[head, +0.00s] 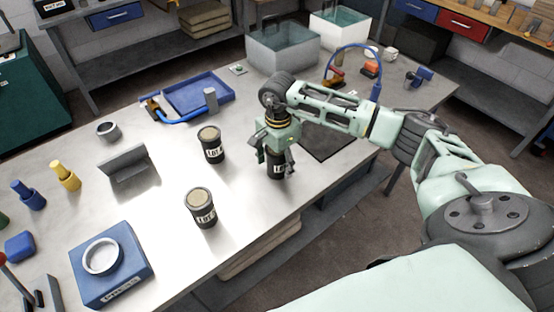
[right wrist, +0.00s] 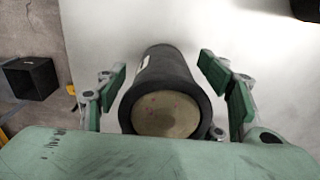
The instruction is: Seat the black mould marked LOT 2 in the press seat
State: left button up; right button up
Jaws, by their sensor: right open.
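Three black moulds with tan tops and white LOT labels stand upright on the metal table: one near the front (head: 201,210), one behind it (head: 211,146), and one to the right (head: 276,168). I cannot read the lot numbers surely. My right gripper (head: 278,154) is over the right-hand mould, pointing down. In the right wrist view that mould (right wrist: 166,115) lies between the open green fingers, with gaps on both sides. The press seat is a blue block (head: 120,275) with a pale round ring, at the front left; the ring is empty. My left gripper is out of view.
A grey angled plate (head: 131,171) and a grey ring (head: 107,130) stand between the moulds and the left side. Yellow (head: 66,178) and blue (head: 29,196) pegs are at the left. A blue tray (head: 192,100) lies behind. The tabletop between the front mould and the press is clear.

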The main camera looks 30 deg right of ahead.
jog(key=c, duration=1.2)
jog(key=shift+r, duration=0.1)
jog(key=shift+w+r+b, duration=0.1)
jog(key=shift+r+b, duration=0.4)
jog(key=shift+r, duration=0.3)
jog(key=shift+d+r+b, duration=0.2)
jog(key=shift+r+b, duration=0.4)
jog(key=shift+r, duration=0.6)
jog(key=s+d+r+b, duration=0.4)
jog(key=s+d+r, duration=0.2)
jog(key=d, duration=0.3)
jog(key=shift+s+d+r, duration=0.2)
jog(key=shift+s+r, duration=0.1)
jog(key=shift+r, duration=0.15)
